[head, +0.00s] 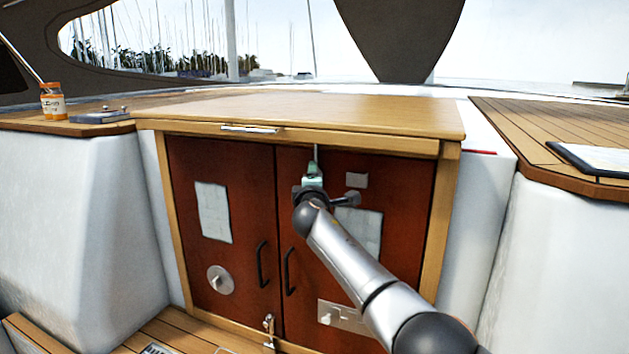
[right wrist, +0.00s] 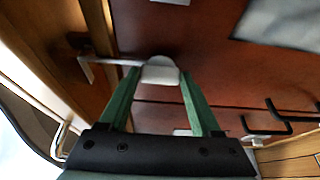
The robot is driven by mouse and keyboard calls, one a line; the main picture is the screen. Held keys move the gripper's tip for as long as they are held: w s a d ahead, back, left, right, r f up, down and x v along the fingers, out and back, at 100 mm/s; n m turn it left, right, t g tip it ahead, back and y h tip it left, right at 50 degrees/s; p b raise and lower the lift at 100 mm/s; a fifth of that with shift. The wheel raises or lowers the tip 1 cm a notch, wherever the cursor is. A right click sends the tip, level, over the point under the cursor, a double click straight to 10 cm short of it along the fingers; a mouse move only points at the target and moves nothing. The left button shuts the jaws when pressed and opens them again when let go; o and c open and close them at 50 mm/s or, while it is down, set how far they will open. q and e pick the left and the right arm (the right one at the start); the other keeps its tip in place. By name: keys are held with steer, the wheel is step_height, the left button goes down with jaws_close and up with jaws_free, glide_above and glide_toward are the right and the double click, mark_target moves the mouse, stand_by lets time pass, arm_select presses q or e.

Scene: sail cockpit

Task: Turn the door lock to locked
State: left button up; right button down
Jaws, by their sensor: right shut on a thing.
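The cabinet has two red-brown doors; the left door (head: 240,170) and the right door (head: 400,200) are closed. My right gripper (head: 313,172) is at the top of the right door, near the seam. In the right wrist view, its green fingers (right wrist: 160,84) are shut on a pale grey lock knob (right wrist: 160,70). A thin metal rod (right wrist: 105,61) runs from the knob to the left. The rod also shows upright above the gripper in the head view (head: 316,154). My gripper hides the knob in the head view. My left gripper is not in view.
Black handles (head: 262,264) flank the door seam. The left door has a round plate (head: 220,280), the right door a switch plate (head: 343,316). A latch (head: 268,328) sits at the bottom. The wooden top (head: 320,112) overhangs the doors. An orange jar (head: 53,103) stands far left.

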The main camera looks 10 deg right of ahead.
steer(key=shift+c, duration=0.4)
jaws_free()
steer(key=shift+s+a, duration=0.1)
steer(key=shift+s, duration=0.05)
steer(key=s+a, duration=0.1)
steer(key=s, duration=1.1)
steer(key=shift+a+b, duration=0.4)
